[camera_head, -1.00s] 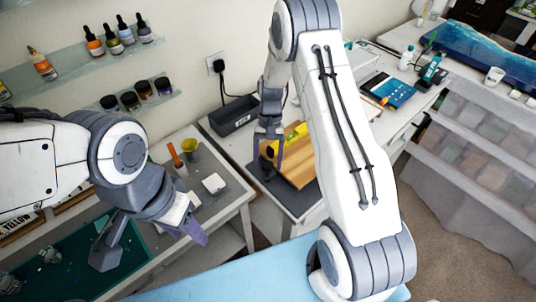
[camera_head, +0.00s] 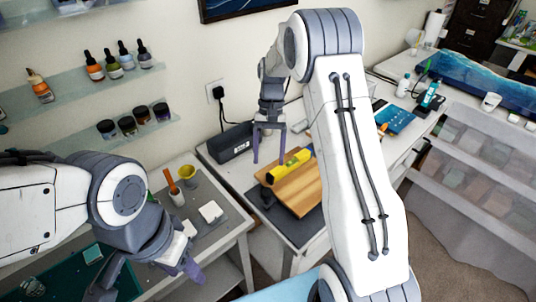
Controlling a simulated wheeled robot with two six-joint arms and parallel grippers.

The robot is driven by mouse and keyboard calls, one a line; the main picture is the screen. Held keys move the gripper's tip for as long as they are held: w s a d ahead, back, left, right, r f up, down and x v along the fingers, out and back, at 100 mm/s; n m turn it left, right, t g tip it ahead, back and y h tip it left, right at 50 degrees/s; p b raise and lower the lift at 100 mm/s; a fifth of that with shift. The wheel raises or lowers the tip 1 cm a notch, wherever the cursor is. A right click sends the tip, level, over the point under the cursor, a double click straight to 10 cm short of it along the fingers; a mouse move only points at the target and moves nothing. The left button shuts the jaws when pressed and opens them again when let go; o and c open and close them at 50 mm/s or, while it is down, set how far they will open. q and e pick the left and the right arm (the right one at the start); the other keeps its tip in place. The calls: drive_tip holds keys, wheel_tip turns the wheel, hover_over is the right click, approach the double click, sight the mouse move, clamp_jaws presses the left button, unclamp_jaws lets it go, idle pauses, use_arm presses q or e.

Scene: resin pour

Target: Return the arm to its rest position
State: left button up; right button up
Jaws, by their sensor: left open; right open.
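My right gripper (camera_head: 269,158) is open and empty, its fingers pointing down, above the back of the bench near the wooden board (camera_head: 304,192). A yellow tool that looks like a spirit level (camera_head: 290,167) lies on the board, apart from the fingers. My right arm crosses the middle of the view and hides part of the bench. My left gripper (camera_head: 149,281) is open and empty at the lower left, over the front of the left table; part of it is near the picture's bottom edge.
A dark box (camera_head: 231,142) stands behind the board near the wall socket. A yellow cup (camera_head: 188,174), a pot with an orange-handled tool (camera_head: 176,194) and a white block (camera_head: 211,212) stand on the left table. Wall shelves hold several bottles (camera_head: 94,66) and jars. A blue tablet (camera_head: 395,119) lies at right.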

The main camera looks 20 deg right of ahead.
drive_tip(key=s+a+r+n+t+h+b, duration=0.1)
drive_tip(key=s+a+r+n+t+b, duration=0.3)
drive_tip(key=s+a, duration=0.95)
drive_tip(key=s+a+n, duration=0.2)
drive_tip(key=s+n, duration=0.6)
drive_tip(key=s, duration=0.6)
drive_tip(key=shift+a+f+b, duration=0.3)
drive_tip(key=shift+f+b, duration=0.05)
